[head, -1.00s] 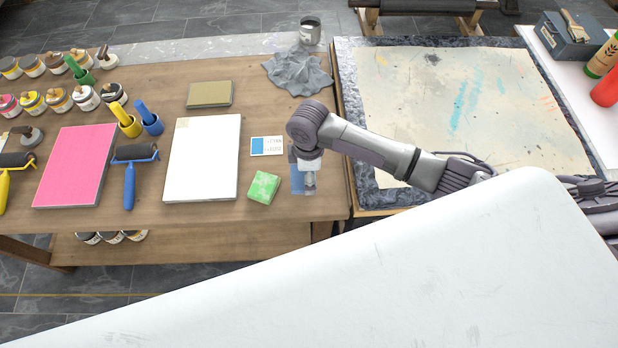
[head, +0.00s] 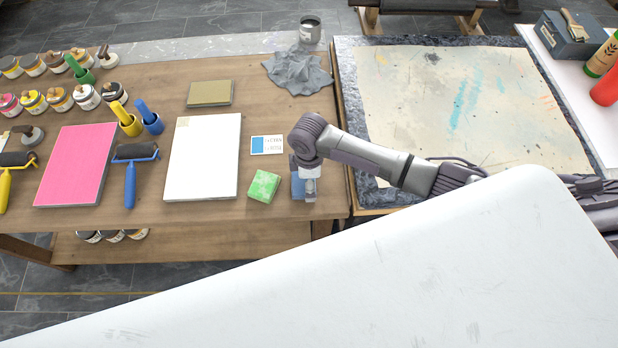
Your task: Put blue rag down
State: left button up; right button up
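The blue rag (head: 297,186) is a small folded blue square at the right front of the wooden table, right of a green block (head: 263,186). My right gripper (head: 310,194) points down at the rag's right side and hides part of it. I cannot tell whether its fingers are shut on the rag or apart from it, or whether the rag touches the table. My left gripper is not in view.
A blue-and-white card (head: 267,145), a white slab (head: 203,160) and a grey crumpled cloth (head: 297,72) lie nearby on the wooden table (head: 275,212). A paint-stained board (head: 440,75) is to the right. A large white panel (head: 350,285) covers the foreground.

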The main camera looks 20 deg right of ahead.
jog(key=shift+r, duration=0.25)
notch_tip(320, 180, up, 12)
dwell(0.3)
dwell(0.4)
